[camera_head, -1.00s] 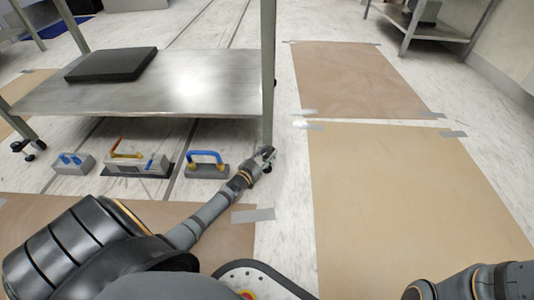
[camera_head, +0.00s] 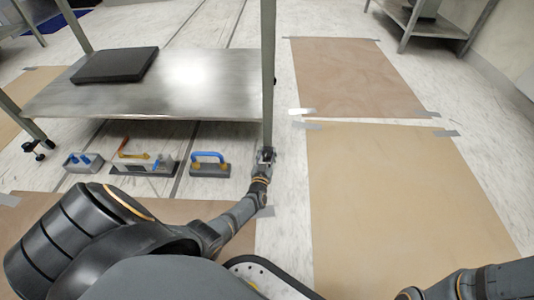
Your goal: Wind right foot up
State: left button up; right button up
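A metal table frame with a lower shelf (camera_head: 190,95) stands on the floor ahead. Its right front leg (camera_head: 268,80) comes down to a foot near the floor. My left gripper (camera_head: 266,156) is at the bottom of that leg, overlapping the foot in the picture. The foot is mostly hidden behind the gripper. I cannot tell whether the fingers are around it or touching it, or whether they are open or shut. The left front foot (camera_head: 40,149) is in clear view. My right arm enters at the lower right; its gripper is out of view.
A flat black box (camera_head: 116,65) lies on the shelf. On the floor are a grey block with blue parts (camera_head: 83,162), a tool with orange parts (camera_head: 143,163) and a blue-handled tool (camera_head: 209,163). A taped brown sheet (camera_head: 400,195) covers clear floor at right.

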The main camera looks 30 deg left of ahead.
pick_arm(q)
jog(key=o, duration=0.4)
jog(key=shift+c, duration=0.2)
jog(key=shift+r, duration=0.15)
notch_tip(320, 180, up, 10)
jog(key=shift+f, duration=0.15)
